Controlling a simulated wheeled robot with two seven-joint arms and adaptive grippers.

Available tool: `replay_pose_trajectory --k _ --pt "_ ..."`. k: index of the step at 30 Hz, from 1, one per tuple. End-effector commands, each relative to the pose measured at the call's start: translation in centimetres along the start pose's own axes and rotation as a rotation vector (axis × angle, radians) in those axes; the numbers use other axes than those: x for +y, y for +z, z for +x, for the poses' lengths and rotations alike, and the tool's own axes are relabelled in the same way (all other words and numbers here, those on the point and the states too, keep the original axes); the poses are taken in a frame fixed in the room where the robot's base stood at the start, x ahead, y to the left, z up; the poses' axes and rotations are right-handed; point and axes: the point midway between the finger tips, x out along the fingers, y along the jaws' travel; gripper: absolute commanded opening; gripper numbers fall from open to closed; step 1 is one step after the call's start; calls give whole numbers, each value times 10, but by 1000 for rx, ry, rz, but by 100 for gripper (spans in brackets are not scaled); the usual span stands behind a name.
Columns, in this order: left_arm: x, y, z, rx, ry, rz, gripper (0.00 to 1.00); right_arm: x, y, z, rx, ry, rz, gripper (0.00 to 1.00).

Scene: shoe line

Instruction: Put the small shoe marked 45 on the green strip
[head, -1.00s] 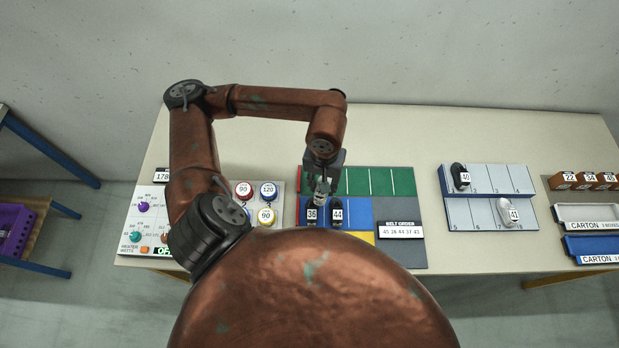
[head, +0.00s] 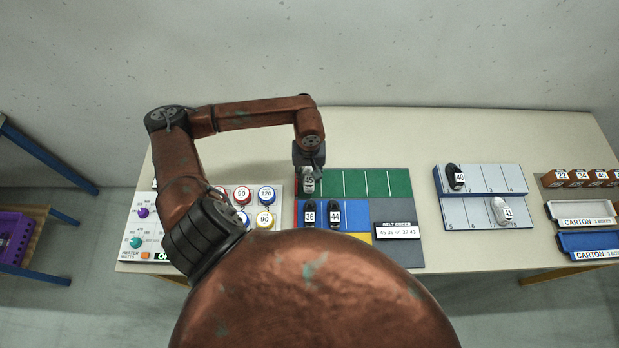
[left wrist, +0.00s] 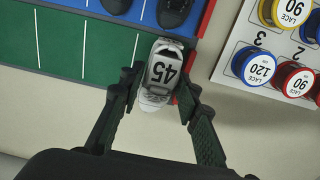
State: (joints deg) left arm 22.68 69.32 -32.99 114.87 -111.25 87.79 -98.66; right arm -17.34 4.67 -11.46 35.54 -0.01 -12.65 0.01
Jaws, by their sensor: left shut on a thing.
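The small light grey shoe marked 45 (head: 309,184) is at the left end of the green strip (head: 372,184). My left gripper (head: 309,171) is shut on it from above. In the left wrist view the shoe (left wrist: 162,72) lies between the fingers (left wrist: 158,87), over the end slot of the green strip (left wrist: 62,45) and close to the red edge. I cannot tell whether its sole touches the strip. The gripper hides part of the shoe in the head view. My right gripper is not in view.
Dark shoes marked 36 (head: 309,217) and 44 (head: 335,217) stand on the blue strip (head: 352,213) in front. The other green slots are empty. A belt order sign (head: 397,231) stands to the right. Lace spools (head: 242,194) sit close on the left.

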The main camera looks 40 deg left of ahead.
Motion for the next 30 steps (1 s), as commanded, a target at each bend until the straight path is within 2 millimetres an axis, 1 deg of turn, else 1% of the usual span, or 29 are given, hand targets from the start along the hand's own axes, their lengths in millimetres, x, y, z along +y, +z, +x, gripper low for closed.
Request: replay_pose_trajectory --k 3,7,12,15,21,26,27,30 --pt "1 -6 6 0 0 0 6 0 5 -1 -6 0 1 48" --pt "2 -11 13 -1 0 0 6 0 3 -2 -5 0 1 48" --pt "2 -10 36 -4 1 -1 6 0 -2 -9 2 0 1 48" --pt "2 -11 44 -1 0 1 6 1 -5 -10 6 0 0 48" --pt "2 -12 44 1 0 1 6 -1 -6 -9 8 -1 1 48" --pt "2 -12 48 1 0 2 6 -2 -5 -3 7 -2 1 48" --pt "2 -11 47 1 0 2 33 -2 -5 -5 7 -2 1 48" --pt "2 -11 47 1 0 2 40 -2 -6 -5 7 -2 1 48"
